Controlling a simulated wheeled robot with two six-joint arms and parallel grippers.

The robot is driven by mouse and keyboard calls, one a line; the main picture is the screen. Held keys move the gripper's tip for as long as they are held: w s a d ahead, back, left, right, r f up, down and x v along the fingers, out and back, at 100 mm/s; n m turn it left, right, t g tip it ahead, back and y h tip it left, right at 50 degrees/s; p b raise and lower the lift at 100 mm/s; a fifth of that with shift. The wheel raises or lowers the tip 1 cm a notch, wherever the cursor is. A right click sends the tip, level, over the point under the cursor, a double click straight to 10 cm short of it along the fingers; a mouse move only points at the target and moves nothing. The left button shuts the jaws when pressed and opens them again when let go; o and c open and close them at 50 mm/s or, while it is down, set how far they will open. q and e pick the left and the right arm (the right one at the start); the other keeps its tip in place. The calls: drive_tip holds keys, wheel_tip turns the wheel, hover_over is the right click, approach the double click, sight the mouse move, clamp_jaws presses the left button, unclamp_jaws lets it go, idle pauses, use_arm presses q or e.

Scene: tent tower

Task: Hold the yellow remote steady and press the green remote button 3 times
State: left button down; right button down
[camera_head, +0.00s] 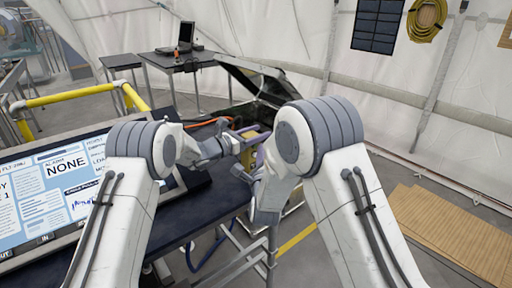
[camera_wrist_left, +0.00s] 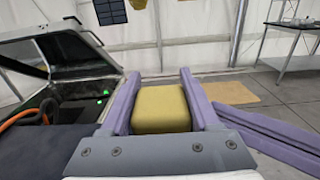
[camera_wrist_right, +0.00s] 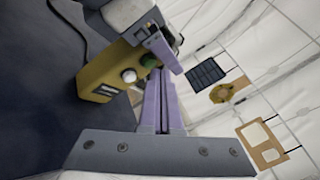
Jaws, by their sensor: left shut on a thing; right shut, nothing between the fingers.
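The yellow remote (camera_wrist_right: 110,72) shows in the right wrist view with a white button and a green button (camera_wrist_right: 150,60). My left gripper (camera_wrist_left: 157,82) is shut on the remote, which also shows between its purple fingers in the left wrist view (camera_wrist_left: 160,110). My right gripper (camera_wrist_right: 159,73) is shut and empty. Its fingertips are close to the green button in that picture; I cannot tell whether they touch it. In the left wrist view the right gripper's purple fingers come in from the right. In the head view my arms mostly hide the remote.
A dark table (camera_head: 205,205) lies below the arms, with a large screen (camera_head: 55,195) at left. An open case (camera_head: 262,85) stands behind the grippers. A laptop (camera_head: 184,38) sits on a rear table. Cardboard sheets (camera_head: 455,225) lie on the floor at right.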

drive_tip(key=shift+w+a, duration=0.3)
drive_tip(key=shift+w, duration=0.1)
idle(0.7)
drive_tip(key=shift+s+d, duration=0.55)
drive_tip(key=shift+s, duration=0.2)
drive_tip(key=shift+s+d, duration=0.75)
drive_tip(key=shift+s, duration=0.25)
drive_tip(key=shift+s+d, duration=0.7)
drive_tip(key=shift+s, duration=0.3)
idle(1.2)
drive_tip(key=s+d, duration=0.2)
drive_tip(key=s, duration=0.1)
drive_tip(key=shift+d, duration=0.15)
